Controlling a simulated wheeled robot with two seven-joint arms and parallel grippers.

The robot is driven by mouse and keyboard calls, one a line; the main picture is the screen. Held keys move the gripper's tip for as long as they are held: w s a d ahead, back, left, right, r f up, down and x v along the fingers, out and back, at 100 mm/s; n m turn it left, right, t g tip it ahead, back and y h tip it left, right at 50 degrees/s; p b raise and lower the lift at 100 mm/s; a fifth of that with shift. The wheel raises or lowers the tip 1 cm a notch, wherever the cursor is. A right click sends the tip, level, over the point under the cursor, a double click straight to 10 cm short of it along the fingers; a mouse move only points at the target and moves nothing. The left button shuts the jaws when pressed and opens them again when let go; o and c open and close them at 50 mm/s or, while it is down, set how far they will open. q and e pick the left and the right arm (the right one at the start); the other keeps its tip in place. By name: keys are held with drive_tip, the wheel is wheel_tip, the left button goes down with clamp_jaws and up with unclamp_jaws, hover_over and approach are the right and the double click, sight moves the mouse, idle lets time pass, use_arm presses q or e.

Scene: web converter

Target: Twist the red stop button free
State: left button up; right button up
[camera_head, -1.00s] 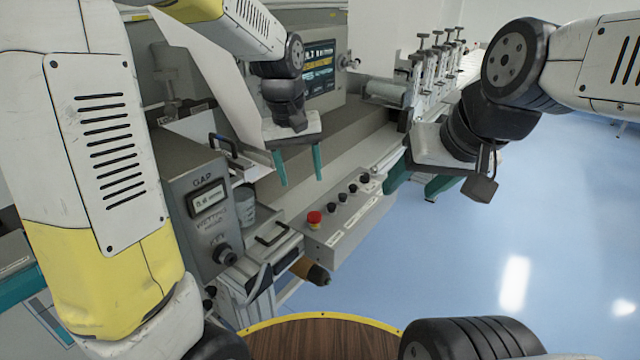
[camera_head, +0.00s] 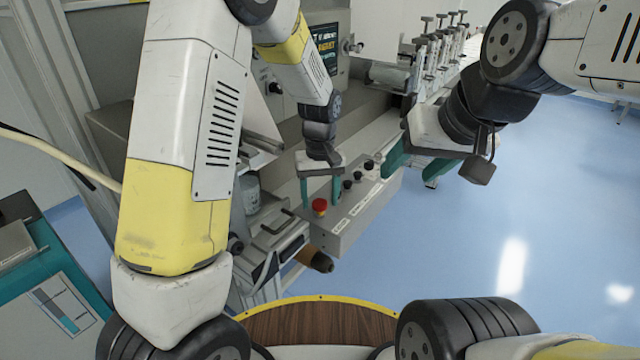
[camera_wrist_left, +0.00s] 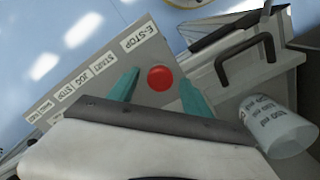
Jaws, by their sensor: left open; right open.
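The red stop button (camera_head: 319,206) sits upright at the near left end of a grey control box. It also shows in the left wrist view (camera_wrist_left: 161,78), beside the E-STOP label. My left gripper (camera_head: 321,197) is open, with its teal fingers pointing down at the button. In the left wrist view, the open fingers (camera_wrist_left: 160,92) appear on either side of the red button; I cannot tell whether they touch it. My right gripper (camera_head: 410,165) is open and empty, to the right of the control box.
Several black knobs (camera_head: 347,184) line the control box (camera_head: 350,224) beyond the button. A drawer-like unit with a black handle (camera_wrist_left: 245,58) and a translucent cup (camera_wrist_left: 276,125) stand close by. The blue floor (camera_head: 520,220) at right is clear.

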use_arm(q)
drive_tip(key=shift+f, duration=0.1)
clamp_jaws()
drive_tip(key=shift+m, duration=0.3)
drive_tip(key=m, duration=0.3)
drive_tip(key=shift+m, duration=1.6)
